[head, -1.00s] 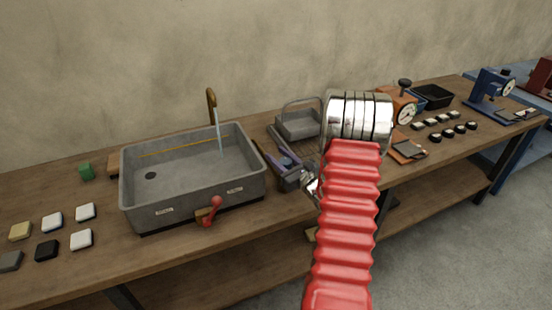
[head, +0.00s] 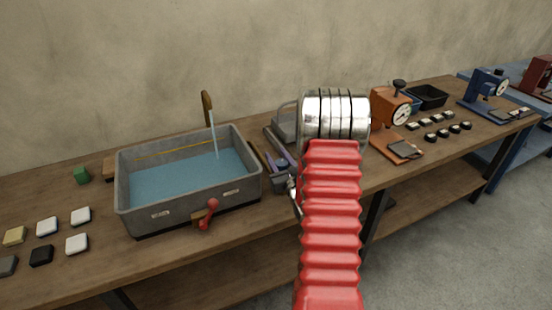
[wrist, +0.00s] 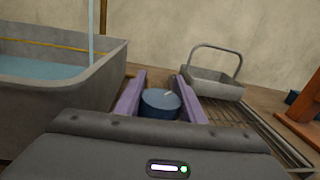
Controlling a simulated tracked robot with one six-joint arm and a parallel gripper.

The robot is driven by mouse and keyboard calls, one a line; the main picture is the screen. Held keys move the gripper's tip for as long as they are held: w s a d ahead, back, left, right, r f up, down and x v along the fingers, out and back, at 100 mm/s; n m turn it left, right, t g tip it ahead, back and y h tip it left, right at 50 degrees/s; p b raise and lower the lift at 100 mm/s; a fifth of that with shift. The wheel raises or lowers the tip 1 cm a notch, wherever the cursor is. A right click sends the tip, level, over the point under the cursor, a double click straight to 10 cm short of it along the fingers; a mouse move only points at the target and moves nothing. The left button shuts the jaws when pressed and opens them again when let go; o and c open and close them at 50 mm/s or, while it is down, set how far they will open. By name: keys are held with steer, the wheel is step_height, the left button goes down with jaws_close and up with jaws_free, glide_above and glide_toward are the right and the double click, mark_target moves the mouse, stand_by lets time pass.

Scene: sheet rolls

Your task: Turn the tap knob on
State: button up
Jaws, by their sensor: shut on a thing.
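The blue round tap knob (wrist: 161,106) sits between the purple fingers of my gripper (wrist: 160,88) in the wrist view. My gripper is shut on it; a small pale mark shows on its top. In the head view my gripper (head: 277,166) is right of the sink, and my arm hides part of that area. The brown tap spout (head: 207,100) stands behind the sink, and a stream of water (head: 213,135) falls from it. The grey sink (head: 130,205) holds blue water (head: 185,180) over its floor.
A red-handled lever (head: 209,214) is on the sink's front. A grey basket with a hoop handle (wrist: 212,88) stands on a rack behind my gripper. Several small blocks lie left of the sink. An orange dial device (head: 391,108) stands to the right.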

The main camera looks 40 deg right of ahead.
steer(key=o, duration=0.8)
steer(key=shift+c, duration=0.2)
steer(key=v, duration=1.4)
steer(key=shift+w, duration=0.1)
